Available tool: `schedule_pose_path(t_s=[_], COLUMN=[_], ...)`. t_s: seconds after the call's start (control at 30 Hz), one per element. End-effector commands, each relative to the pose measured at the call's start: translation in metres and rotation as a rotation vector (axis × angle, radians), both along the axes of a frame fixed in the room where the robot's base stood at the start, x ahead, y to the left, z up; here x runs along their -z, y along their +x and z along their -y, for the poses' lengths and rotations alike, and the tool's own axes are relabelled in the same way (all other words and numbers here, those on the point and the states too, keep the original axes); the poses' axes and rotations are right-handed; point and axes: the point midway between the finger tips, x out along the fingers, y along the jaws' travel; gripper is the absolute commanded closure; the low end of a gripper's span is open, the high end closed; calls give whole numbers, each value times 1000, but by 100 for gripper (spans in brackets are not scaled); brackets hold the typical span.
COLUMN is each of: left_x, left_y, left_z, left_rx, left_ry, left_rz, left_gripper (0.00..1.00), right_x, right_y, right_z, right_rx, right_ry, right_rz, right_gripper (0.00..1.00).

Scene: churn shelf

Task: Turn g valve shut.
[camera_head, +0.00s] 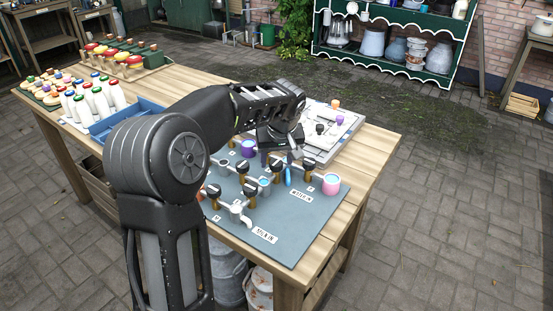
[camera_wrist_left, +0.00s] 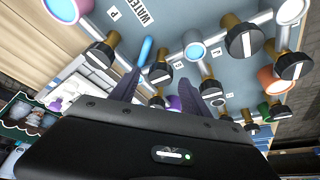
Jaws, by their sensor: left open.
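A grey board (camera_head: 300,236) on the wooden table carries pipes and several valves with black knobs on brass stems. The small letter tags are too small to read surely, so I cannot tell which valve is g. My left gripper (camera_head: 281,157) is open above the board's far part, pointing down among the valves. In the left wrist view its dark fingers (camera_wrist_left: 156,92) stand apart. No contact can be made out. My right gripper is not in view.
A white panel (camera_head: 335,122) lies behind. White bottles (camera_head: 95,101) and a blue tray (camera_head: 125,118) stand farther left.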

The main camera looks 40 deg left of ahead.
Motion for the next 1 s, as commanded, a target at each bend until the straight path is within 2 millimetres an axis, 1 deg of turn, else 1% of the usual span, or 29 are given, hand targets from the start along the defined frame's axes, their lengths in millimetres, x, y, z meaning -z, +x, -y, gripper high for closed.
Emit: schedule_pose_path(t_s=[0.1, 0.37, 1.0], left_x=[7, 8, 8], left_y=[2, 2, 2], left_z=[-3, -3, -3], left_rx=[-1, -1, 0], left_ry=[0, 0, 0], left_rz=[0, 0, 0], left_gripper=[45, 45, 97], right_x=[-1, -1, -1], right_y=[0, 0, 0], right_z=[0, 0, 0], right_rx=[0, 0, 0], right_ry=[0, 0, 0], right_rz=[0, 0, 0], right_gripper=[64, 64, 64])
